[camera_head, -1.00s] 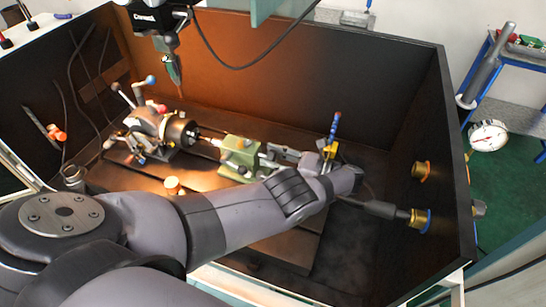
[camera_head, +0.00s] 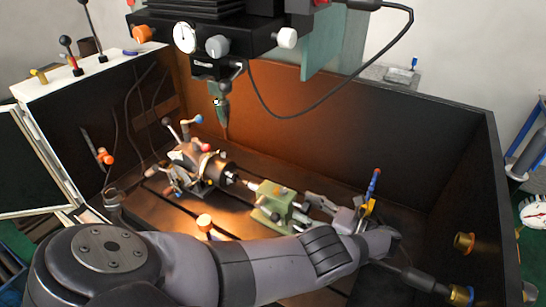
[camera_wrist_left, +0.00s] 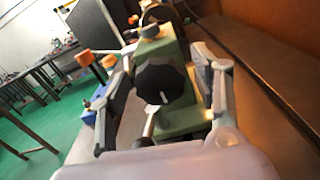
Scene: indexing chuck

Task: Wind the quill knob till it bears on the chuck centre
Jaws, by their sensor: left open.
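The green tailstock (camera_head: 272,207) stands on the dark machine bed in the head view, with its quill pointing left at the chuck (camera_head: 212,170). I cannot tell whether the quill tip touches the chuck centre. In the left wrist view the black quill knob (camera_wrist_left: 162,82), with a white mark, faces me on the green tailstock body (camera_wrist_left: 182,122). My left gripper (camera_head: 308,208) is at the tailstock's right end. Its fingers are open, one each side of the knob, and it holds nothing. The knob is not clear in the head view. My right gripper is out of view.
A machine head with a spindle (camera_head: 222,105) hangs above the chuck. Levers with coloured knobs (camera_head: 198,119) rise beside the chuck. The enclosure's dark walls (camera_head: 440,140) surround the bed. An upright blue-and-yellow handled part (camera_head: 372,185) stands just behind my left gripper.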

